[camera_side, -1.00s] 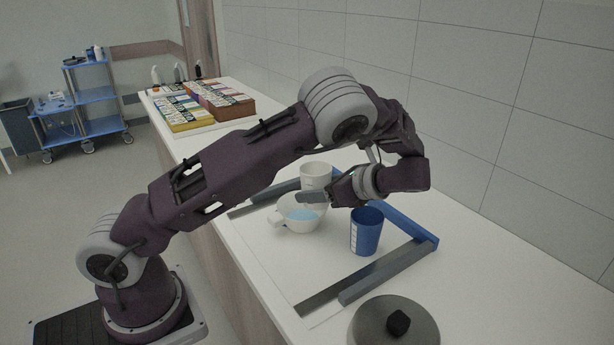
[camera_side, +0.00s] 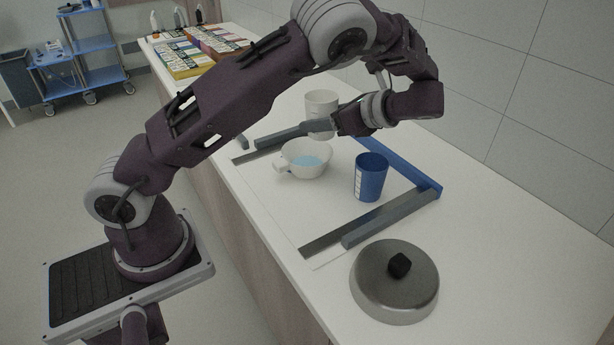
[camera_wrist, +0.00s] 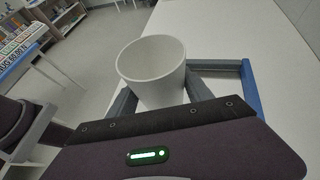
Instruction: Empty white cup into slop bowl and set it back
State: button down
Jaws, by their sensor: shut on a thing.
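My gripper (camera_side: 322,126) is shut on the white cup (camera_side: 321,102) and holds it roughly upright, apparently just above the counter behind the bowl. In the wrist view the white cup (camera_wrist: 152,62) sits between the fingers, and its pale inside shows no clear liquid. The white slop bowl (camera_side: 292,166), with a short handle at its left, stands on the counter in front of the cup and holds pale blue liquid. My gripper is behind and above the bowl, not touching it.
A blue cup (camera_side: 371,180) stands right of the bowl. Grey bars (camera_side: 385,218) and a blue bar (camera_side: 400,170) frame the work area. A metal lid (camera_side: 394,285) lies at the front; boxes (camera_side: 215,42) stand at the far end. The counter at right is clear.

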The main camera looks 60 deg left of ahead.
jog(key=shift+y, duration=0.3)
jog(key=s+d+f, duration=0.3)
jog(key=d, duration=0.1)
jog(key=s+d+f, duration=0.6)
jog(key=d, duration=0.1)
jog(key=shift+s+d, duration=0.25)
jog(key=shift+d, duration=0.05)
jog(key=shift+f, duration=0.5)
jog(key=shift+f, duration=0.65)
jog(key=shift+c, duration=1.8)
grip_release()
